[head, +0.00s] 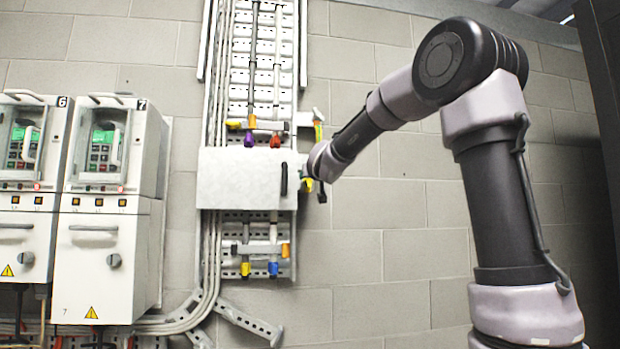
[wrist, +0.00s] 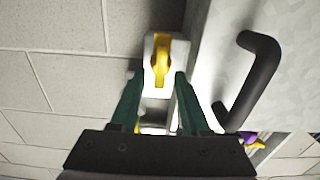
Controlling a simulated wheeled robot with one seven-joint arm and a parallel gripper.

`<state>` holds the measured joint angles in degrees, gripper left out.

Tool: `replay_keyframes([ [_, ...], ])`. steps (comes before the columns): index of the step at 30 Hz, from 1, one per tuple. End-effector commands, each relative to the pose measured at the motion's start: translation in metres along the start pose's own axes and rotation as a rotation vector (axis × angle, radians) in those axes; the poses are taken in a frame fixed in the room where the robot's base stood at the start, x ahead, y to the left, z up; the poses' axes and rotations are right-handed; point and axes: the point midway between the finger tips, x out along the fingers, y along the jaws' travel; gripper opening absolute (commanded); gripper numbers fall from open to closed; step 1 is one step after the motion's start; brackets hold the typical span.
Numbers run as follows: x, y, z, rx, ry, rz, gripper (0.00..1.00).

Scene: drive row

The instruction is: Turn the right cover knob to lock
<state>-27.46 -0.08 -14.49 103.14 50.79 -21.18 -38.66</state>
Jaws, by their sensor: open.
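A yellow knob (wrist: 160,62) sits on a white block beside the edge of the pale grey cover (wrist: 212,50). In the wrist view its long part runs up and down the picture. My gripper (wrist: 159,80) is open, with its green fingers on either side of the knob's lower part; I cannot tell whether they touch it. In the head view the cover (head: 235,180) lies shut across the cable tray. There the knob (head: 308,185) shows as a small yellow patch at the cover's right, partly hidden by my gripper (head: 311,181).
A black handle (wrist: 257,78) stands out from the cover close to my right finger; it also shows in the head view (head: 284,179). Cables with coloured ends (head: 275,141) run above and below the cover. Drive cabinets (head: 100,240) stand at the left. Bare block wall (head: 385,260) surrounds the right side.

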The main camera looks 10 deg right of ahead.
Motion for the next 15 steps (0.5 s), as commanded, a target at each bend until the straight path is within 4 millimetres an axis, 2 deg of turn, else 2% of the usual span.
replay_keyframes([
  [2, -0.0002, 0.0001, 0.0, 0.0, 0.0, 0.0, 0.46],
  [3, -0.0002, 0.0001, 0.0, 0.0, 0.0, 0.0, 0.31],
  [5, -0.0003, 0.0002, 0.0, 0.0, 0.0, 0.0, 0.08],
  [6, -0.0003, 0.0002, 0.0001, 0.0, 0.0, 0.0, 0.0],
  [15, -0.0004, 0.0009, 0.0001, 0.02, 0.0, 0.001, 0.0],
])
